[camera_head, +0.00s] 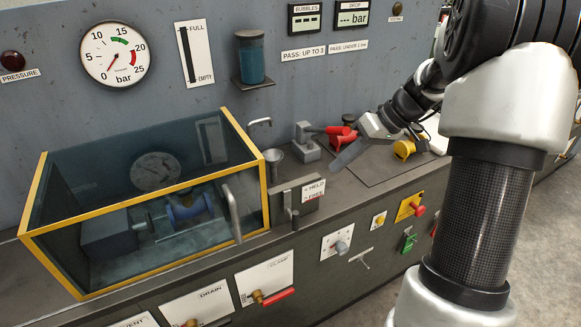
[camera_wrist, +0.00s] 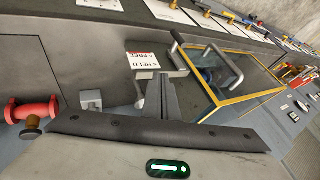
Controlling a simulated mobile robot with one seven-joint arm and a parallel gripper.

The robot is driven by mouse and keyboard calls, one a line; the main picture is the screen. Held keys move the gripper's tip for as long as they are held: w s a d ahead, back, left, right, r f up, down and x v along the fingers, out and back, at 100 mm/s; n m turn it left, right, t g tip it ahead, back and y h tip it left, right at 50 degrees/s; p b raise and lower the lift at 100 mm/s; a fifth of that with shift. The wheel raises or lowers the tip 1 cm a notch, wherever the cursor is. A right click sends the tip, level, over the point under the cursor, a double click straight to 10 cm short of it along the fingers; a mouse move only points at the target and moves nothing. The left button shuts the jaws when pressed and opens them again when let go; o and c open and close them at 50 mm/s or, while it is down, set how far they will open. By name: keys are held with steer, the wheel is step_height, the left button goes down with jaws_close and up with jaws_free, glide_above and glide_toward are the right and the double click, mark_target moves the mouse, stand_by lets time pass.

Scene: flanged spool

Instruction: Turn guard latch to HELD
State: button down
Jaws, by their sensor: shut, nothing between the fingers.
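The guard latch (camera_head: 290,202) is a small grey lever on a grey block at the right front corner of the guard. A white label (camera_head: 313,189) beside it reads HELD above FREE; the lever hangs roughly downward. The label also shows in the wrist view (camera_wrist: 143,61). The guard (camera_head: 263,185) is a clear box with a yellow frame, standing closed over a blue flanged spool (camera_head: 190,208). My gripper (camera_head: 336,165) is shut and empty, above the bench to the right of the latch. In the wrist view its fingers (camera_wrist: 161,88) overlap the latch area; contact cannot be told.
A bent grey handle (camera_head: 233,213) sticks out from the guard's front. A cup-like funnel (camera_head: 273,158) stands behind the latch. Clamp and drain levers line the front panel.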

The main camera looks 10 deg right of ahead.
steer(key=f, duration=0.1)
glide_above(291, 211)
steer(key=w+d, duration=0.1)
steer(key=d, duration=0.2)
step_height(291, 211, down, 8)
steer(key=shift+w+d, duration=0.15)
steer(key=shift+w, duration=0.05)
